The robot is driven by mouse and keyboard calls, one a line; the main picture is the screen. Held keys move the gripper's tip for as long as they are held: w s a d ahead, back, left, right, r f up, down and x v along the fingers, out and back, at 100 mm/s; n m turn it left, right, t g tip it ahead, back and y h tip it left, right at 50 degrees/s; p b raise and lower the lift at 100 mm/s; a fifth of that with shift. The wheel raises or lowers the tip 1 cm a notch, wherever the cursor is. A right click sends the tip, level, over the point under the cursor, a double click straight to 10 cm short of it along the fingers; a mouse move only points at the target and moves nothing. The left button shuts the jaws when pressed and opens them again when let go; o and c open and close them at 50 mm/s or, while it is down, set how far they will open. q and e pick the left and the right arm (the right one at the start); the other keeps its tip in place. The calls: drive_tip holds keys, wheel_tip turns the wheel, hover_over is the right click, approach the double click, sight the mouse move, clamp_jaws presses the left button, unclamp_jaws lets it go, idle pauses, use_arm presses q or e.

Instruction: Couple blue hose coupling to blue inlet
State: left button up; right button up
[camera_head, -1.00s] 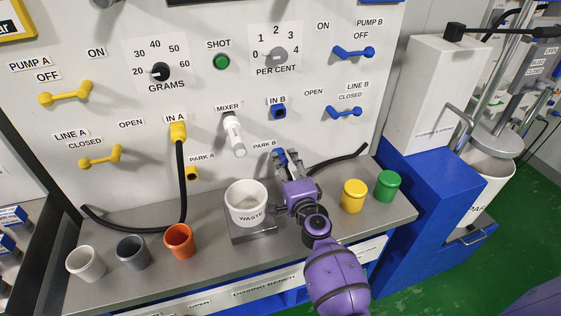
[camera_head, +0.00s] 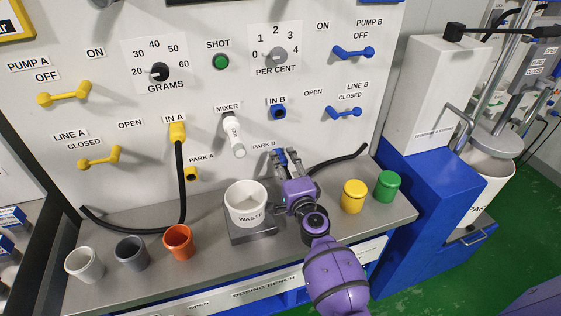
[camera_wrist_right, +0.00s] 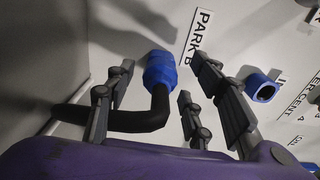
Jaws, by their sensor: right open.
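The blue hose coupling (camera_wrist_right: 160,72) sits at the panel beside the PARK B label, with its black hose bending away to the left in the right wrist view. My right gripper (camera_head: 288,157) is open at PARK B. In the right wrist view its fingers (camera_wrist_right: 160,85) stand on either side of the coupling, with gaps visible. In the head view the fingers mostly hide the coupling. The blue inlet (camera_head: 278,112), labelled IN B, is on the panel above the gripper and looks empty. It also shows in the right wrist view (camera_wrist_right: 262,87). My left gripper is not in view.
A white WASTE cup (camera_head: 246,204) stands left of my right gripper. A yellow jar (camera_head: 353,197) and a green jar (camera_head: 388,187) stand right of it. The white mixer spout (camera_head: 233,138) juts out left of the inlet. The black hose (camera_head: 340,159) runs right along the panel.

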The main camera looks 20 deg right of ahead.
sight(285, 167)
idle(0.4)
clamp_jaws()
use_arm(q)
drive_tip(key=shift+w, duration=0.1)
use_arm(e)
drive_tip(key=shift+r, duration=0.1)
drive_tip(key=shift+r, duration=0.1)
drive_tip(key=shift+s+d+r, duration=0.1)
drive_tip(key=shift+s+r, duration=0.05)
drive_tip(key=shift+s, duration=0.85)
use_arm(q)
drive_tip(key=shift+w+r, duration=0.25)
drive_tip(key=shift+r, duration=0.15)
use_arm(e)
drive_tip(key=shift+s+f, duration=0.15)
drive_tip(key=shift+s, duration=0.85)
drive_tip(key=shift+s+f, duration=0.15)
drive_tip(key=shift+s, duration=0.85)
drive_tip(key=shift+s, duration=0.1)
